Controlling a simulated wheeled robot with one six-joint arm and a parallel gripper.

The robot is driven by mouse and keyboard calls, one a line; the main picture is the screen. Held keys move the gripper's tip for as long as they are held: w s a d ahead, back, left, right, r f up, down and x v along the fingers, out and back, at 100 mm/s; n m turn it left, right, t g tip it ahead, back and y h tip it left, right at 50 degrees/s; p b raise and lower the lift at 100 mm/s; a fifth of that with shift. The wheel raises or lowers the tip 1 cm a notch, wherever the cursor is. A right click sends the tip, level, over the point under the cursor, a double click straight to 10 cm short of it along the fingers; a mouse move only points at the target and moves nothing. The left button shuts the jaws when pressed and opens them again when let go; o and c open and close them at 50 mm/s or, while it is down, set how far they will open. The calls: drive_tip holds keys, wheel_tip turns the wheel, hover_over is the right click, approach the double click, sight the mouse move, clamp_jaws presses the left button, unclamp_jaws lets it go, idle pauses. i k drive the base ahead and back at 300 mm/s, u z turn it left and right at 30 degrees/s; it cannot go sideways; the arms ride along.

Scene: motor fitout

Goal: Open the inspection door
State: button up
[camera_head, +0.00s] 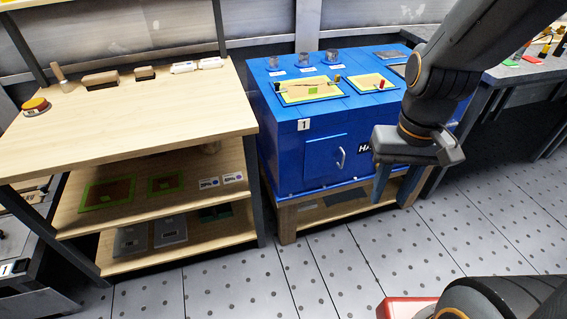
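The inspection door (322,162) is a blue square panel on the front face of the blue cabinet (281,150). It looks closed, flush with that face. A small pale curved handle (341,158) stands near its right edge. My gripper (395,195) hangs to the right of the door, pointing down. Its two bluish fingers are apart with nothing between them. It overlaps the cabinet's right part in the picture and hides some of the lettering there. The handle is fully in view and looks clear of the fingers.
The cabinet sits on a low wooden stand (288,226); framed panels (312,89) and small cylinders (303,60) are on top. A wooden shelf bench (170,125) stands close on the left, another bench (515,70) at right. The dotted floor (350,265) in front is largely clear.

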sight(325, 156)
drive_tip(key=u, duration=0.25)
drive_tip(key=k, duration=0.95)
drive_tip(key=z, duration=0.15)
drive_tip(key=i, duration=0.55)
